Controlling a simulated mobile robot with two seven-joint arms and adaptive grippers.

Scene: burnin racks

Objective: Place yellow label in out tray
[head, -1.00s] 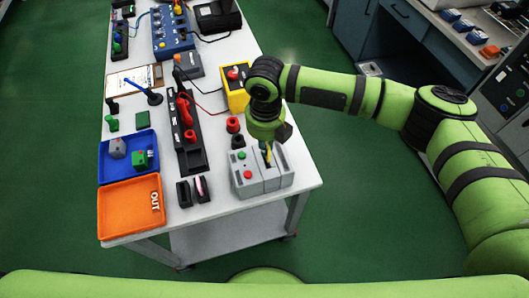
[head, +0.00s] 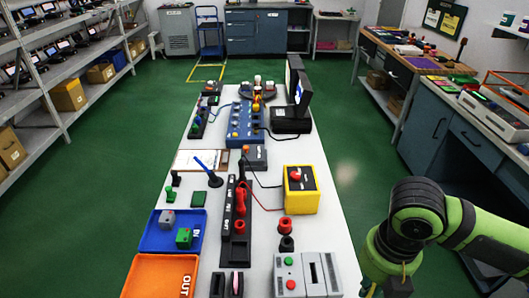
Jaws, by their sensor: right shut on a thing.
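The orange out tray (head: 150,277), marked OUT, lies at the near left of the white table and is cut off by the bottom edge; its visible part is empty. My right gripper (head: 385,291) is at the bottom right, beyond the table's right edge. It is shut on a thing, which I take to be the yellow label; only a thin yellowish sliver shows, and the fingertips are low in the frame. The grey label device (head: 312,274) with green and red buttons is on the table, left of the gripper. My left gripper is out of view.
The blue IN tray (head: 156,243) with a grey and a green block sits behind the out tray. Between trays and device stand a black rack (head: 227,255) with red parts and a black tape holder (head: 217,284). A yellow box (head: 301,203) with a red button stands farther back.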

